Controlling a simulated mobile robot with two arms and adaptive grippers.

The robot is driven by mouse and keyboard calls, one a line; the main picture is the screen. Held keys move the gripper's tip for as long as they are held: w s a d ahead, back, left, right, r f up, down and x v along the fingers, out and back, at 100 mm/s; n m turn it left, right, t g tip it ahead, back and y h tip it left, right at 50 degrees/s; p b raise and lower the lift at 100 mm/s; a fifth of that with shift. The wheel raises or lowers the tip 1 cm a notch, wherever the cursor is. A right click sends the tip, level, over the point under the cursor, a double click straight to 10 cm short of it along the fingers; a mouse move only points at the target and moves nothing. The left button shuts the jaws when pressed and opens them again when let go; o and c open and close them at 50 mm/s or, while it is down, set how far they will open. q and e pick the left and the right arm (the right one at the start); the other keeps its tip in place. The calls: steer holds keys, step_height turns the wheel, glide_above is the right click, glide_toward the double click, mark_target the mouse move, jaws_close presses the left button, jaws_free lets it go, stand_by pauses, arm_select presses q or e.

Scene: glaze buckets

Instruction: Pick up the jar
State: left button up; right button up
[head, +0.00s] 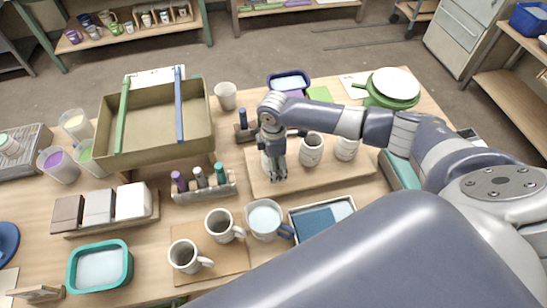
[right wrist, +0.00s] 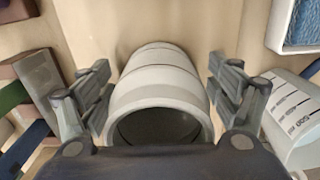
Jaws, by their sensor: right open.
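A pale grey-white jar (right wrist: 158,78) with a dark open mouth stands between the two fingers of my right gripper (right wrist: 161,102) in the right wrist view. The fingers are open, one on each side of it, with no clear grip. In the head view my right gripper (head: 276,172) points down at the left end of a wooden board (head: 305,178) and hides most of this jar. Two more whitish jars, a middle one (head: 312,150) and a right one (head: 346,149), stand on the board to the right. My left gripper is not in view.
A measuring jug (head: 264,220) stands in front of the board, close to the right finger in the right wrist view (right wrist: 296,118). A blue tray (head: 322,219) lies beside it. A rack of small bottles (head: 205,189) and a large bin (head: 152,130) stand left. Two mugs stand in front.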

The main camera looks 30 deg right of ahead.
steer(key=shift+f, duration=0.2)
steer(key=c, duration=1.4)
